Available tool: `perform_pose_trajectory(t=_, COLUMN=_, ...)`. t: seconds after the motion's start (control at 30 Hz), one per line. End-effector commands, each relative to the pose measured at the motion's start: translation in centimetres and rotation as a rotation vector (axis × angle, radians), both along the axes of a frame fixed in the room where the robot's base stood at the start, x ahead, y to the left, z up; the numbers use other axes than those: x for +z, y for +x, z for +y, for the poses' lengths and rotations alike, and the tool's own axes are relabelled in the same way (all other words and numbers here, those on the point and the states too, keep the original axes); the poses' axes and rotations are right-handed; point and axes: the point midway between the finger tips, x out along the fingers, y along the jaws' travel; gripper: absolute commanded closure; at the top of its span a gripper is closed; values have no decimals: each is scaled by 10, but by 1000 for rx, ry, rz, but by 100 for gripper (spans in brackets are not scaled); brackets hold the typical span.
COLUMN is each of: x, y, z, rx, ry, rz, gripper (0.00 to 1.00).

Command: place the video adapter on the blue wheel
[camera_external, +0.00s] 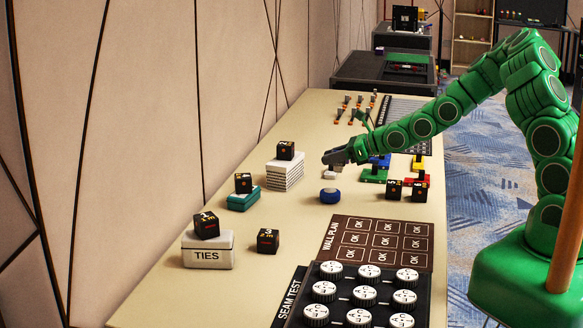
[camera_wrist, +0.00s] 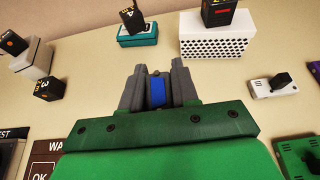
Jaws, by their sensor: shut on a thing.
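The blue wheel (camera_external: 330,196) lies flat on the table, a short way toward the viewer from my gripper (camera_external: 342,157). In the wrist view my gripper (camera_wrist: 158,88) is shut on a small piece with a blue face, which I take to be the video adapter (camera_wrist: 157,93). The fingers cover much of it, and in the external view it cannot be made out. My gripper is above the table and apart from the wheel. I cannot make out the wheel separately in the wrist view.
A white piece with a black knob (camera_wrist: 270,86) is near my gripper. A green piece (camera_external: 374,176) stands right. The WALL PLAN board (camera_external: 340,240) lies in front.

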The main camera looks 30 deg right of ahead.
Motion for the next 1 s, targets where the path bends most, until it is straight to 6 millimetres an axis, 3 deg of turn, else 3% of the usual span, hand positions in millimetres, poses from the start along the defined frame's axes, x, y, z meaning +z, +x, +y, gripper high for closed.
perform_pose_trajectory(t=0.2, x=-20, y=13, z=5, rx=4, ry=-1, rz=3, gripper=100)
perform_pose_trajectory(t=0.4, x=-27, y=22, z=5, rx=1, ry=2, rz=0, gripper=100)
perform_pose_trajectory(t=0.67, x=-35, y=27, z=7, rx=3, ry=-1, rz=1, gripper=100)
perform_pose_trajectory(t=1.0, x=-63, y=26, z=7, rx=3, ry=1, rz=1, gripper=100)
